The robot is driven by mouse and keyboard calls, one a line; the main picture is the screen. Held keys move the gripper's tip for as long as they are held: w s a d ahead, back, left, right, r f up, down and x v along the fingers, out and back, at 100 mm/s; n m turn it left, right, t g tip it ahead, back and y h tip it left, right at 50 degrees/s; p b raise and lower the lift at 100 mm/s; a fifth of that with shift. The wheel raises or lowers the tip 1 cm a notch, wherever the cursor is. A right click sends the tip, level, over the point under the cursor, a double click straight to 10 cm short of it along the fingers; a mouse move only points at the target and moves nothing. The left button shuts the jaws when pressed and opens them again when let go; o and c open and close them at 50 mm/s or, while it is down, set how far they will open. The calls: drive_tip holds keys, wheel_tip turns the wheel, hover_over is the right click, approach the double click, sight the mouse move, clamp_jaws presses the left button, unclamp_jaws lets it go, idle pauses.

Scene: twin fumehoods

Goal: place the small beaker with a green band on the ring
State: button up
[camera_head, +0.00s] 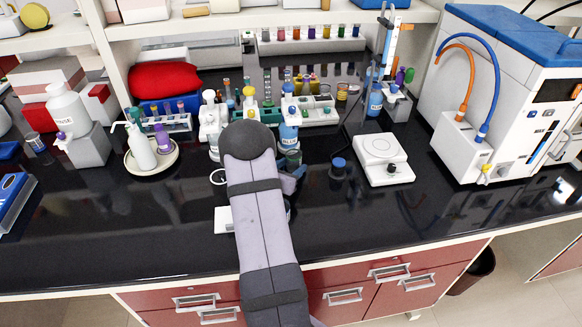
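My arm reaches forward over the black bench and its grey links hide much of the middle. Part of my gripper (291,180) shows just right of the arm, below a blue-labelled bottle. Its fingertips are not clear, so I cannot tell whether it is open or holds anything. A small dark greenish shape (292,159) is beside it, too small to identify. I cannot make out a green-banded small beaker with certainty. A thin white ring shape (218,177) shows just left of the arm, partly hidden. A white plate (223,219) lies below it, also partly covered by the arm.
A white hotplate (383,158) stands to the right, with a dark blue-topped item (338,167) beside it. Bottles, racks and the blue-labelled bottle (289,135) crowd the back. A round tray (171,158) holds a wash bottle at left. The front bench is clear.

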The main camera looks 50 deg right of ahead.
drive_tip(key=shift+o, duration=0.5)
drive_tip(key=shift+r, duration=0.15)
drive_tip(key=shift+r+p, duration=0.15)
drive_tip(key=shift+p, duration=0.2)
drive_tip(key=shift+a+b, duration=0.3)
drive_tip(key=shift+a, duration=0.1)
drive_tip(key=b+v, duration=0.2)
drive_tip(key=v, duration=0.9)
